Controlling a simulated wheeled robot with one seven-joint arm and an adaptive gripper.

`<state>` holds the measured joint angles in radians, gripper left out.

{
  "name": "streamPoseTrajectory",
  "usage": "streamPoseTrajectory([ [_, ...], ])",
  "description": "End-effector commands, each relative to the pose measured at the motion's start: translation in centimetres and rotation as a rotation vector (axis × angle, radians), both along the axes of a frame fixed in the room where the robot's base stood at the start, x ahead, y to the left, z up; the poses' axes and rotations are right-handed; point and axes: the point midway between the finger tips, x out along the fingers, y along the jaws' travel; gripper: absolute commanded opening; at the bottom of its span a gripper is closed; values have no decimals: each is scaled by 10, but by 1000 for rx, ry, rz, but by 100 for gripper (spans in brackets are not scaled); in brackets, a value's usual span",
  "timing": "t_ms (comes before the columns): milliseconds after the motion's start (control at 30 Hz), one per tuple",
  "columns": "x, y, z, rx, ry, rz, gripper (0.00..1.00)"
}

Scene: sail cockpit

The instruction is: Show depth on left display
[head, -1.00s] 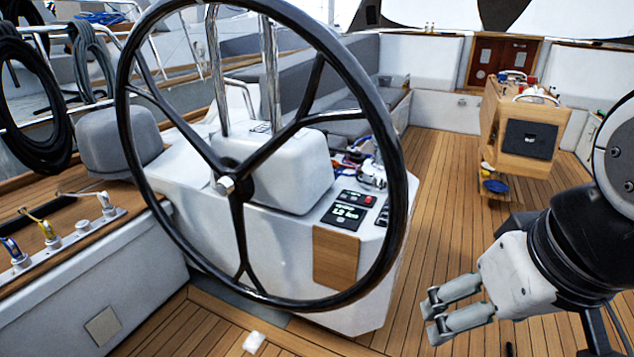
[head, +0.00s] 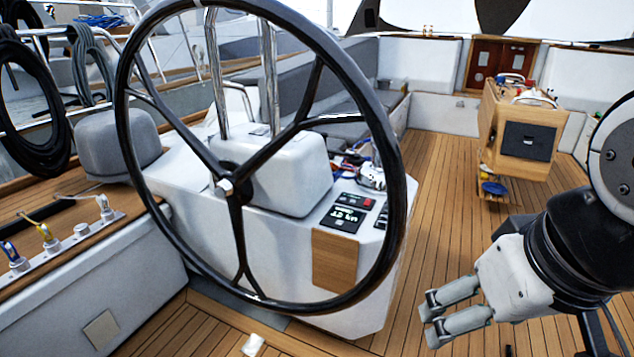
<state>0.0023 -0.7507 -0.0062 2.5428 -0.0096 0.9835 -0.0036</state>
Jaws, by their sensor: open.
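The left display (head: 343,218) is a small black screen on the white steering pedestal (head: 230,218), seen through the wheel's rim. It shows light characters too small to read surely. A second black screen (head: 382,215) is to its right, partly hidden by the wheel rim. A dark button panel (head: 355,200) with a red button sits just above the left display. My gripper (head: 433,318) is at the lower right, in front of the pedestal and well apart from the displays. Its two grey fingers are apart, point left and hold nothing.
The large black steering wheel (head: 239,250) stands in front of the pedestal. A wooden table (head: 515,140) stands at the back right. Winch-side levers (head: 45,235) and a bench edge are at left. The teak floor (head: 440,190) between pedestal and table is clear.

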Motion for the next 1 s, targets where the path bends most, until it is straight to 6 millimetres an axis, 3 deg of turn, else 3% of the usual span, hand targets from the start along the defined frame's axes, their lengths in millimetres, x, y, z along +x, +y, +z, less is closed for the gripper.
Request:
streamPoseTrajectory([
  [33, 0, 0, 0, 0, 0, 0, 72],
  [300, 0, 0, 0, 0, 0, 0, 11],
  [367, 0, 0, 0, 0, 0, 0, 0],
  [1000, 0, 0, 0, 0, 0, 0, 0],
])
